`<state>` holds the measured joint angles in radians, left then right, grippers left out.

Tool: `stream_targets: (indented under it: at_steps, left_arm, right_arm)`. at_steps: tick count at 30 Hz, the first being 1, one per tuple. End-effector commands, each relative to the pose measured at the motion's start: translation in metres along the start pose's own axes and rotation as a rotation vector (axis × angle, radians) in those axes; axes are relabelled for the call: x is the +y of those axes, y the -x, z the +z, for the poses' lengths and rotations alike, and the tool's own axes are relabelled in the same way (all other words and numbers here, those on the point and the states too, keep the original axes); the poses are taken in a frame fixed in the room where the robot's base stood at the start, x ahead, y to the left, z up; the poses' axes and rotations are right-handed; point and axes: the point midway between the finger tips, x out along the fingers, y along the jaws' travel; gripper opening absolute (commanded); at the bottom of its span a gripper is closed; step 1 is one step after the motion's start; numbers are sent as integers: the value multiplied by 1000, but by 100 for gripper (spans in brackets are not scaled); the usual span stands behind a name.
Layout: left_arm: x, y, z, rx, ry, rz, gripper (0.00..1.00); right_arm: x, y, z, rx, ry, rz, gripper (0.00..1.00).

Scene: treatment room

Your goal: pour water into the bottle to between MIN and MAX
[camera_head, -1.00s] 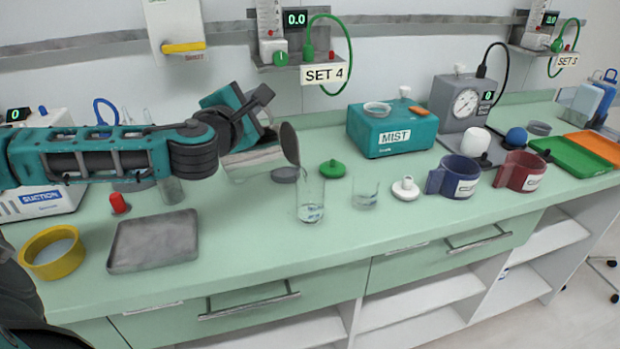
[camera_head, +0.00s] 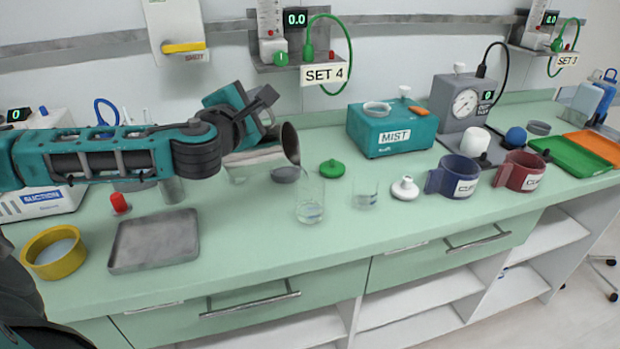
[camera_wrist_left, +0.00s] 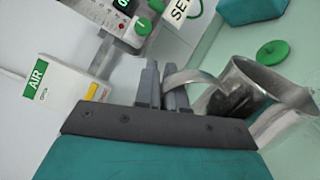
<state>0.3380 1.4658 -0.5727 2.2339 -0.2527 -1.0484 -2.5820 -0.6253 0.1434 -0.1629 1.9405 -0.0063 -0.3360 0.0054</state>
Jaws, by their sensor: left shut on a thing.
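My left gripper (camera_head: 262,112) is shut on the handle of a metal jug (camera_head: 258,157). The jug is held above the counter, tilted to the right, with its lip beside and above the mouth of a clear bottle (camera_head: 310,200). The wrist view shows the gripper's fingers (camera_wrist_left: 163,88) at the handle of the jug (camera_wrist_left: 240,85). The bottle stands upright on the counter with some water low in it. Its marks are too small to read, and I cannot make out a clear stream. My right gripper is not in view.
A clear beaker (camera_head: 365,194), a white lid (camera_head: 405,188) and a green lid (camera_head: 332,168) stand near the bottle. A grey tray (camera_head: 154,262) and a yellow bowl (camera_head: 40,266) are at left. The front counter strip is clear.

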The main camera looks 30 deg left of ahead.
Motion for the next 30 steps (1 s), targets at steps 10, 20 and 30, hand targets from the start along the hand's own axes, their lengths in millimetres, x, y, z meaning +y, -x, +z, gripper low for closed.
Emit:
stream_targets:
  at_steps: [10,20,30]
  left_arm:
    - [2,0,3,-1,-10,5,0]
    - [2,0,6,-1,-22,5,0]
    - [-16,-1,-33,-13,190,5,0]
  right_arm:
    - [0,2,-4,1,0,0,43]
    - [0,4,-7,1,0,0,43]
    - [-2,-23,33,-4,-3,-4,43]
